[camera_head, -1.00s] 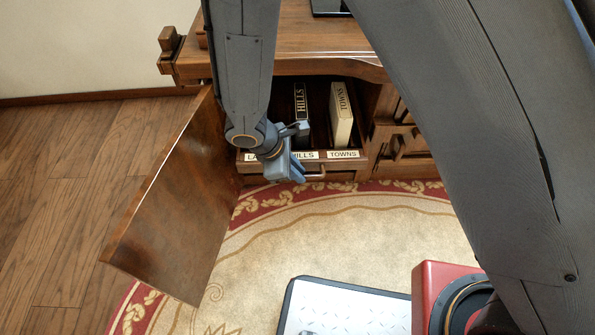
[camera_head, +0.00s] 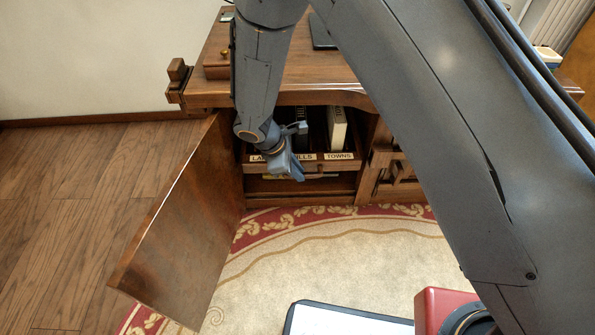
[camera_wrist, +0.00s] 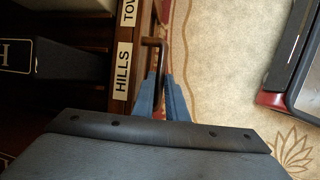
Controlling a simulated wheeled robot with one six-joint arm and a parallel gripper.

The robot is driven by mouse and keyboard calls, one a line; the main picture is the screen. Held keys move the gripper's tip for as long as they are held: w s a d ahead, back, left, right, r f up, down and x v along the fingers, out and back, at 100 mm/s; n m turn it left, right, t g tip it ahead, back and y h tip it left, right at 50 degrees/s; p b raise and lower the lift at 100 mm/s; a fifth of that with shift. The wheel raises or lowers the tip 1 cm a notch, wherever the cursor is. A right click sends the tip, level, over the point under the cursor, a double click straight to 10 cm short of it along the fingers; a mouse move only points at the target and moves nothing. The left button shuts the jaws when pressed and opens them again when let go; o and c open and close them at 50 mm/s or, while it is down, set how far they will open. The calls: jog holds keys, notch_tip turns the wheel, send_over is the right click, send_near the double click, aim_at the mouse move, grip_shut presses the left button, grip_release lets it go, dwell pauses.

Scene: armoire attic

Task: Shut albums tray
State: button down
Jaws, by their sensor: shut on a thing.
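The albums tray (camera_head: 345,165) is a dark wooden pull-out inside the cabinet, with white labels on its front reading HILLS and TOWNS and a third partly hidden. A white album (camera_head: 337,128) and a dark album (camera_head: 303,130) stand upright in it, their tops partly covered by the cabinet's top. My gripper (camera_head: 293,172) is at the tray front. In the wrist view, my gripper (camera_wrist: 163,85) is shut on the tray's dark bar handle (camera_wrist: 155,43), beside the HILLS label (camera_wrist: 122,70). The left part of the tray is hidden behind my arm.
The cabinet door (camera_head: 190,225) stands wide open at the left. The cabinet top (camera_head: 330,80) overhangs the tray. A patterned rug (camera_head: 330,250) lies clear in front, with a red object (camera_head: 440,305) and a pale, dark-edged panel (camera_head: 345,320) nearer.

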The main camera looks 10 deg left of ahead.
jog(key=c, duration=1.8)
grip_release()
jog(key=shift+o, duration=0.2)
jog(key=p+v, duration=0.2)
jog(key=v, duration=0.6)
